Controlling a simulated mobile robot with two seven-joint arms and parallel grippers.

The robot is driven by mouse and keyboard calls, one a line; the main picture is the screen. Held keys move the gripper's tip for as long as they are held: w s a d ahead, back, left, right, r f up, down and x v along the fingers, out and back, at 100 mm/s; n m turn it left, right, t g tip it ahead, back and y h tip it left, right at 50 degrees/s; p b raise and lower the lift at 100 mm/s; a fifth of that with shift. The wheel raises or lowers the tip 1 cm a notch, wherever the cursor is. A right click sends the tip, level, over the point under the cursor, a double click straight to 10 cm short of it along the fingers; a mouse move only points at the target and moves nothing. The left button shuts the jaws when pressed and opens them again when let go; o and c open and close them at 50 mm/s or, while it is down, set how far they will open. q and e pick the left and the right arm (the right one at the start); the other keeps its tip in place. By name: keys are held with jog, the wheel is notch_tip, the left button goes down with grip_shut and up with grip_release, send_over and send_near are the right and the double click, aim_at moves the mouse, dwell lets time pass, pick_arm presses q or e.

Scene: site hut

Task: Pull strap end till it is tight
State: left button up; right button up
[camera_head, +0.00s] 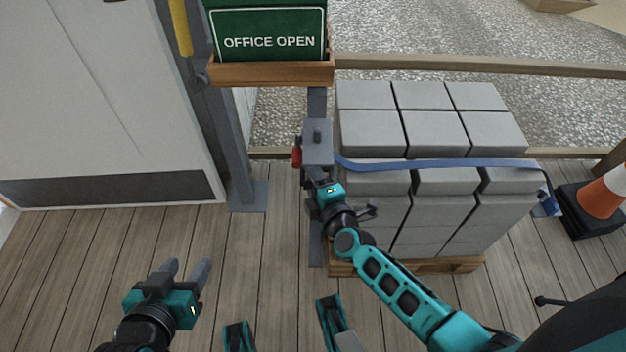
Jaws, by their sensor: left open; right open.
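A blue strap (440,163) runs across the front of a stack of grey blocks (400,130). At its left it meets a grey fitting (317,150) on a post, with a small red part (296,157) at its side. At the right the strap bends down past the stack's corner to a blue piece (546,206); I cannot tell whether this is the loose end. My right gripper (318,178) is open, right below the grey fitting; its fingertips are partly hidden, and contact cannot be told. My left gripper (188,268) is open and empty above the floorboards.
The blocks stand on a wooden pallet (458,265). An orange and white cone (603,194) stands right of the stack. An "OFFICE OPEN" sign (268,36) sits above a wooden ledge (270,72). A pale door (95,90) is at left. The floor (255,260) between my grippers is clear.

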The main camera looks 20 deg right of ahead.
grip_shut()
dwell(0.4)
jog(key=shift+f, duration=0.1)
